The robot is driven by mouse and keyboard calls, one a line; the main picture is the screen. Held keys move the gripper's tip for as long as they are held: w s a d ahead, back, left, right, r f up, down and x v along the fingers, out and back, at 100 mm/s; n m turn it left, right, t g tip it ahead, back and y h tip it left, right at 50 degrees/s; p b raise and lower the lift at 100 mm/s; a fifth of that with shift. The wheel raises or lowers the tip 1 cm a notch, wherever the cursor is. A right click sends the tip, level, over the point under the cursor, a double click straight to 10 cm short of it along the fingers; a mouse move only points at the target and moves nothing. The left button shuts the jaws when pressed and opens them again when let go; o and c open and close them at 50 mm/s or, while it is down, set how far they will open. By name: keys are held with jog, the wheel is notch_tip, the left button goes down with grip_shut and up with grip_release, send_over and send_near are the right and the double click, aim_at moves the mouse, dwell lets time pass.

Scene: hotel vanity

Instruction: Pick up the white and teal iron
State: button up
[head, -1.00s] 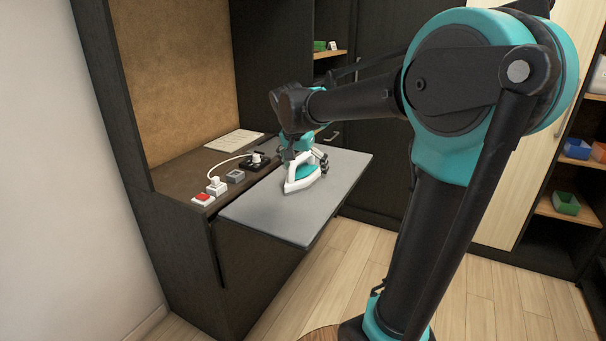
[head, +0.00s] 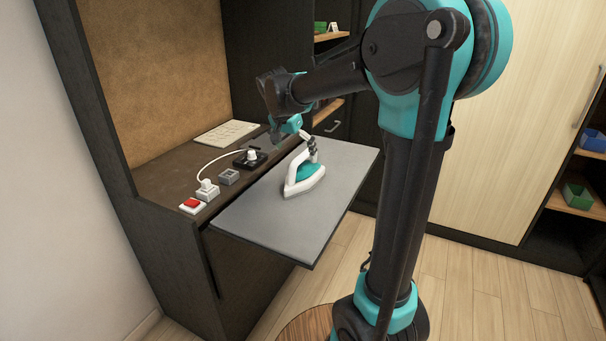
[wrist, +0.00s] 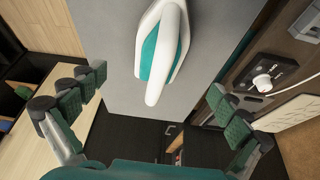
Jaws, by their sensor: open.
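The white and teal iron (head: 303,178) rests on the grey pull-out board (head: 262,222), soleplate down. In the wrist view the iron (wrist: 163,50) is at the top centre, with its white handle end pointing toward my gripper. My gripper (wrist: 160,100) is open, its two green-padded fingers spread to either side of the handle end and apart from it. In the head view my gripper (head: 308,143) is behind the iron at its far end, partly hidden by my wrist.
Dark cabinets stand behind. Shelves with bins (head: 577,196) are at the right.

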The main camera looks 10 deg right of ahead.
send_over(303, 174)
jog(key=s+a, duration=0.1)
jog(key=s, duration=0.1)
jog(key=f, duration=0.6)
jog(key=shift+w+a+f, duration=0.15)
jog(key=shift+a+f, duration=0.05)
jog(key=shift+f, duration=0.05)
jog(key=shift+x, duration=2.6)
jog(key=shift+w+r, duration=0.1)
jog(key=shift+w, duration=0.05)
jog(key=c, duration=1.8)
